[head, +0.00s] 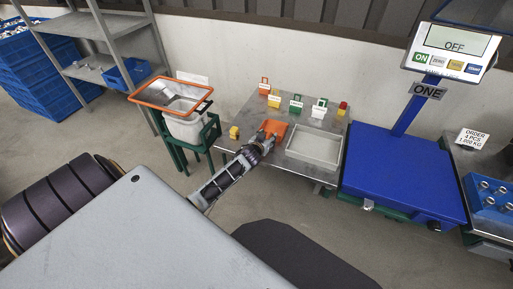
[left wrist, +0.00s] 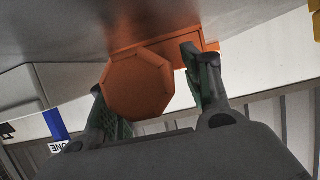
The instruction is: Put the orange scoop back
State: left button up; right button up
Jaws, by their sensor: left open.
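The orange scoop (head: 277,127) lies on the grey table, left of a shallow white tray. My left gripper (head: 265,139) reaches it from the front and hides part of it. In the left wrist view the scoop's orange eight-sided end (left wrist: 138,86) sits between the two green-padded fingers of my left gripper (left wrist: 147,75). The fingers are open, one on each side of it. A wider orange part of the scoop shows behind, close to the table surface. Whether a finger touches the scoop I cannot tell. My right gripper is not in view.
The white tray (head: 315,148) is right of the scoop. A yellow block (head: 234,132) is left. Small coloured tagged holders (head: 296,104) line the back. A blue scale (head: 400,172) stands right; an orange-rimmed hopper (head: 172,94) stands left.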

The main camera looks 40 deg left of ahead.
pick_arm(q)
jog(key=shift+f, duration=0.1)
jog(key=shift+s, duration=0.3)
jog(key=shift+v, duration=0.85)
jog(key=shift+s+r, duration=0.2)
jog(key=shift+s, duration=0.05)
jog(key=shift+p+v, duration=0.5)
jog(key=shift+v, duration=1.7)
jog(key=shift+p+v, duration=0.5)
jog(key=shift+v, duration=2.8)
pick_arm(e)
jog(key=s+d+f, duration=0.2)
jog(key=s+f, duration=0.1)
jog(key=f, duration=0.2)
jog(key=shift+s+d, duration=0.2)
